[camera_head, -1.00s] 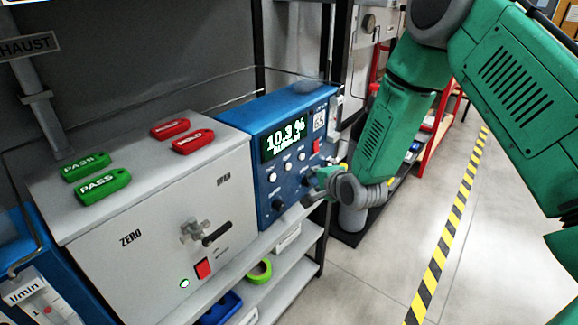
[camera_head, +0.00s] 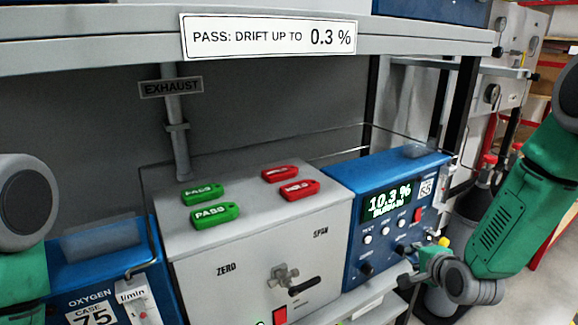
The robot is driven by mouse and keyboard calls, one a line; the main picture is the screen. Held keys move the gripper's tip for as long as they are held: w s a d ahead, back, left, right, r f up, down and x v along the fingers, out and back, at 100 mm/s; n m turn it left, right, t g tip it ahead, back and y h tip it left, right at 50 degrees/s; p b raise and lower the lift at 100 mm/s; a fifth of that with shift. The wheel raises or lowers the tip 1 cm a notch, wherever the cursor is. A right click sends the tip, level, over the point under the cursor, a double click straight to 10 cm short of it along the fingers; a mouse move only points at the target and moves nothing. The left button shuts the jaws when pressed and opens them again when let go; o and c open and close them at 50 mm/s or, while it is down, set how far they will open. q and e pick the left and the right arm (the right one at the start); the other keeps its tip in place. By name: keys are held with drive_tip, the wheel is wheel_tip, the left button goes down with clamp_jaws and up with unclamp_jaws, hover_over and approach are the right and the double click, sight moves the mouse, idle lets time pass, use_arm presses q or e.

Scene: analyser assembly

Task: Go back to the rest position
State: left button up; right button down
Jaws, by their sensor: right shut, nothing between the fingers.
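My right arm comes in from the right edge, green with grey joints. Its small gripper (camera_head: 420,266) is shut and empty, beside the lower right front of the blue analyser (camera_head: 350,262). I cannot tell whether it touches the analyser. The analyser's display reads 10.3 %. Part of my left arm, green with a round grey joint, shows at the left edge; its gripper is out of view.
A grey box (camera_head: 245,250) marked ZERO and SPAN carries two green PASS tags (camera_head: 215,213) and two red tags (camera_head: 299,189). A sign (camera_head: 268,38) above reads PASS: DRIFT UP TO 0.3 %. A blue oxygen unit (camera_head: 100,270) stands at the left.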

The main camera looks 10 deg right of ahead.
drive_tip(key=s+a+f+n+g+y+b, duration=0.1)
drive_tip(key=s+a+f+n+g+b, duration=0.4)
drive_tip(key=s+f, duration=1.05)
drive_tip(key=s+a+f+n+g, duration=0.2)
drive_tip(key=s+n, duration=0.4)
drive_tip(key=s, duration=0.4)
drive_tip(key=s+a+f+n+g, duration=0.2)
drive_tip(key=s+f+n+g, duration=0.2)
drive_tip(key=s+n, duration=0.3)
drive_tip(key=s, duration=0.4)
drive_tip(key=shift+s+a+f+n+g, duration=0.2)
drive_tip(key=shift+a+f+n+g, duration=0.05)
drive_tip(key=shift+a+n+g, duration=0.1)
drive_tip(key=shift+w, duration=0.15)
